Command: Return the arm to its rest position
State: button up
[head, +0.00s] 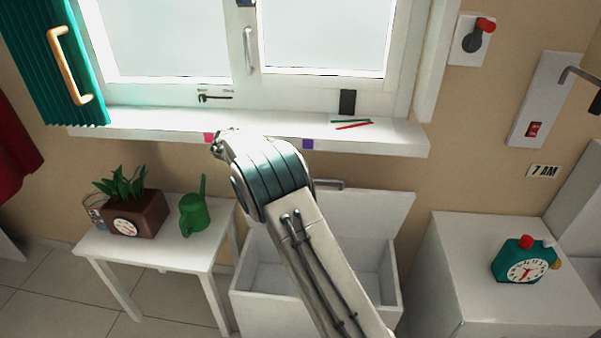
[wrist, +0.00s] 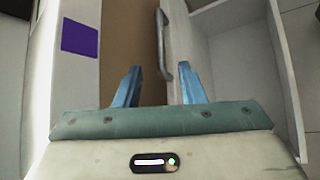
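My arm rises through the middle of the head view and bends in front of the window sill; my gripper is hidden there behind it. In the wrist view my gripper (wrist: 161,84) shows two blue fingers spread apart with nothing held. A grey bar handle (wrist: 163,48) lies in line with the gap between them; I cannot tell how far off it is. The handle also shows in the head view (head: 329,184), at the top of the raised lid (head: 375,212) of an open white chest (head: 262,285).
The window sill (head: 390,137) with a purple square (head: 308,144) is close to my arm. A small table (head: 165,258) with a plant pot (head: 140,216) and green watering can (head: 194,212) stands left. A white cabinet (head: 455,260) with an alarm clock (head: 524,264) stands right.

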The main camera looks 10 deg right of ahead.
jog(key=shift+a+r, duration=0.15)
jog(key=s+d+r+m+g+y+p, duration=0.1)
jog(key=s+d+r+m+y+p, duration=0.15)
jog(key=s+d+r, duration=0.5)
jog(key=s+d+r+m+g+y+p, duration=0.1)
jog(key=s+d+r+m+y, duration=0.3)
jog(key=s, duration=0.6)
jog(key=s+r+m+y+p, duration=0.1)
jog(key=s+m+y+p, duration=0.1)
jog(key=s, duration=0.9)
jog(key=s+a+r+m+t+y+p, duration=0.1)
jog(key=s+m, duration=0.3)
jog(key=s, duration=0.8)
jog(key=shift+r+t+y+p, duration=0.3)
jog(key=shift+r+y+p, duration=0.05)
jog(key=shift+y, duration=0.1)
